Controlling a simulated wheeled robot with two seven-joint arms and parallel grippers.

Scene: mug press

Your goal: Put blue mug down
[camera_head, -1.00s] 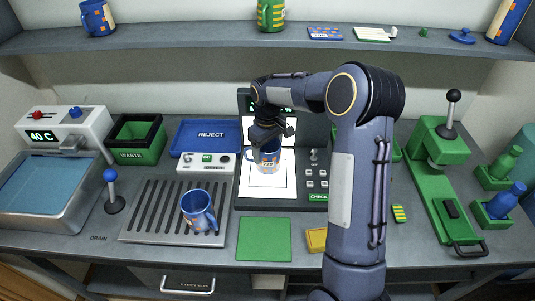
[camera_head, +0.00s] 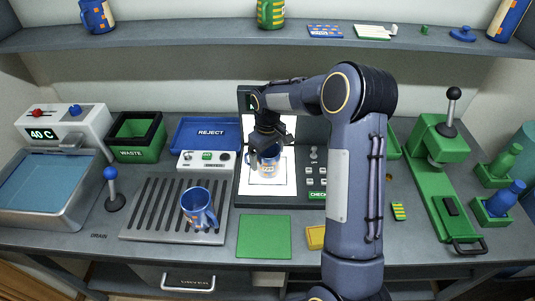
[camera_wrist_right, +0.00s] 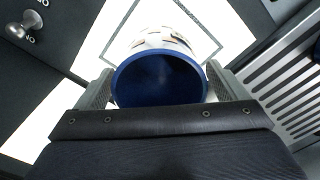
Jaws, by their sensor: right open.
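A blue mug with a pale patterned band (camera_head: 266,165) stands upright on the white lit panel (camera_head: 286,184) of the check station. My right gripper (camera_head: 264,156) is over it, with one finger on each side. In the right wrist view the mug's dark blue inside (camera_wrist_right: 160,80) faces the camera, between the open fingers of the gripper (camera_wrist_right: 158,84). I cannot tell whether either finger touches it. Another blue mug (camera_head: 197,207) with an orange pattern stands on the slatted drain grate (camera_head: 146,222). My left gripper is not in view.
A blue reject tray (camera_head: 190,134) and a green waste bin (camera_head: 137,137) stand behind the grate. A green mat (camera_head: 264,237) lies bare in front of the station. A green lever press (camera_head: 438,165) stands at right. A shelf (camera_head: 200,36) spans the back.

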